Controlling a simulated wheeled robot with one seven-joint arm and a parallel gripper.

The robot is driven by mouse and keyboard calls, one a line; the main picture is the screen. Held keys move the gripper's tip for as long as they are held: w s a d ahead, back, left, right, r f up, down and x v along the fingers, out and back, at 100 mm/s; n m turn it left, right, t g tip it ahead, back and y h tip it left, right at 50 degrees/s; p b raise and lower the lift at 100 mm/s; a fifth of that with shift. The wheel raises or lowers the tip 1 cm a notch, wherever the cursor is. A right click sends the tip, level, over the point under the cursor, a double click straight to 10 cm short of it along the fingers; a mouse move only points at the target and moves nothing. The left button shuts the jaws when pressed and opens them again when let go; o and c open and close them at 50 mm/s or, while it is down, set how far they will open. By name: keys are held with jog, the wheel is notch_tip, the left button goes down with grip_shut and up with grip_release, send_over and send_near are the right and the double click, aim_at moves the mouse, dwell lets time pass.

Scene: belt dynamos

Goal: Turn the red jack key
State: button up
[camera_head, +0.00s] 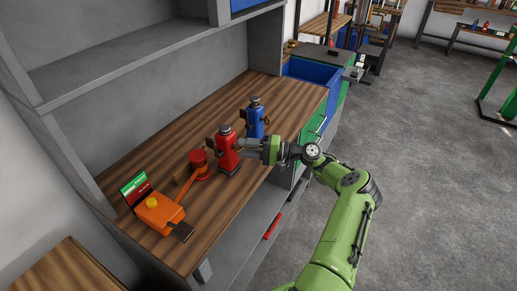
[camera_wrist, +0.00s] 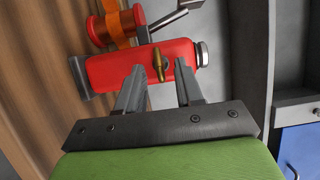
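A red bottle jack (camera_head: 228,152) stands upright on the wooden bench. In the wrist view the red jack (camera_wrist: 110,68) lies across the upper middle, with a brass key (camera_wrist: 158,65) sticking out of its side. My gripper (camera_head: 243,146) is at the right side of the red jack. In the wrist view my gripper's fingers (camera_wrist: 159,72) are apart, one on each side of the brass key, with a gap to it on both sides. The fingertips are close to the jack body; I cannot tell whether they touch it.
A blue jack (camera_head: 255,118) stands just behind the red one. A red spool (camera_head: 199,162) with an orange strap leads to an orange box (camera_head: 158,212) at the left. The wooden bench top (camera_head: 135,163) has free room behind these. A grey shelf (camera_head: 150,58) hangs above.

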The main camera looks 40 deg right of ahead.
jog(key=b+v, duration=0.1)
jog(key=v, duration=1.4)
jog(key=w+a+r+n+g, duration=0.3)
jog(key=w+a+g, duration=0.1)
jog(key=a, duration=0.4)
jog(key=w+a+r+n+g, duration=0.2)
jog(key=w+a+g, duration=0.15)
jog(key=a, duration=0.55)
jog(key=s+a+r+n+g+h, duration=0.1)
jog(key=a+g+h, duration=0.15)
jog(key=a, duration=0.35)
jog(key=s+a+r+n+g+h, duration=0.1)
jog(key=a+n+g, duration=0.15)
jog(key=a, duration=0.35)
jog(key=s+a+r+n+t+h+p, duration=0.1)
jog(key=s+a+r+h, duration=0.3)
jog(key=s, duration=0.4)
jog(key=s+a+r+t+h, duration=0.1)
jog(key=s+a+r+h, duration=0.3)
jog(key=s, duration=0.4)
jog(key=s+d+t, duration=0.2)
jog(key=s, duration=0.6)
jog(key=shift+s+t+p, duration=0.15)
jog(key=shift+t+p, duration=0.15)
jog(key=shift+t, duration=0.05)
